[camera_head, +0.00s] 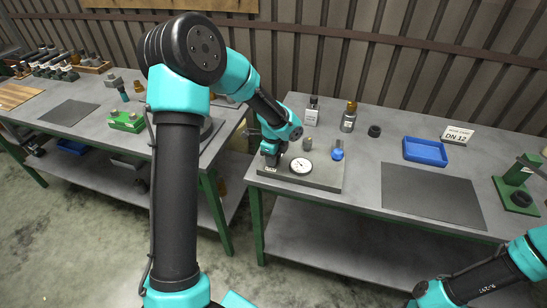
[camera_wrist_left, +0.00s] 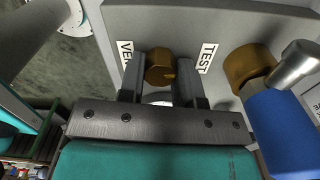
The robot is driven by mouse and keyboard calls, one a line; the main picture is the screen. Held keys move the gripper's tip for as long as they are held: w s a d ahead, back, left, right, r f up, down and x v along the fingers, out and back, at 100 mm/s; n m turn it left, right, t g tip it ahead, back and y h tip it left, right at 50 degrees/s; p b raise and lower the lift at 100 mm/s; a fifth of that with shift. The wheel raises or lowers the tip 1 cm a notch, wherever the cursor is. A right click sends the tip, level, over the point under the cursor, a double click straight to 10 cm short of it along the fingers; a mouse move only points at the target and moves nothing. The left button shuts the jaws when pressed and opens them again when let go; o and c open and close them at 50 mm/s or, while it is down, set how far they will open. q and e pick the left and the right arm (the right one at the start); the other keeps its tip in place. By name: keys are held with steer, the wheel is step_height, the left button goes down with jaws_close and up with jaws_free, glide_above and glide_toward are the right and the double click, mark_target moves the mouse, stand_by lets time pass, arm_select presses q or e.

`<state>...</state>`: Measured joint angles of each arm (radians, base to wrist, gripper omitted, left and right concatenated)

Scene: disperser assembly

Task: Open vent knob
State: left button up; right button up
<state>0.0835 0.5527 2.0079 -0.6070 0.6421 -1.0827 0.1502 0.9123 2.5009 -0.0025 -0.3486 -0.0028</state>
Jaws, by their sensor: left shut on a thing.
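The vent knob (camera_wrist_left: 160,66) is a small brass cylinder on a grey panel in the left wrist view. A partly hidden label beginning "VE" (camera_wrist_left: 126,62) is to its left. My left gripper (camera_wrist_left: 160,76) is shut on the knob, one finger on each side. In the head view, my left gripper (camera_head: 270,156) is at the left end of the grey test base (camera_head: 318,179), and the knob is hidden there. A white round gauge (camera_head: 301,166) sits on the base. My right arm shows at lower right, but its gripper is not in view.
A second brass knob (camera_wrist_left: 249,66) and a blue part (camera_wrist_left: 280,135) stand close to the right of my left gripper, by the "TEST" label (camera_wrist_left: 207,58). Bottles (camera_head: 348,118), a blue tray (camera_head: 425,152) and a dark mat (camera_head: 430,196) lie farther right.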

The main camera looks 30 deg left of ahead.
arm_select(q)
steer(key=n, duration=1.3)
stand_by(0.4)
steer(key=o, duration=0.9)
step_height(320, 180, up, 17)
steer(key=shift+r, duration=0.2)
stand_by(0.3)
stand_by(0.3)
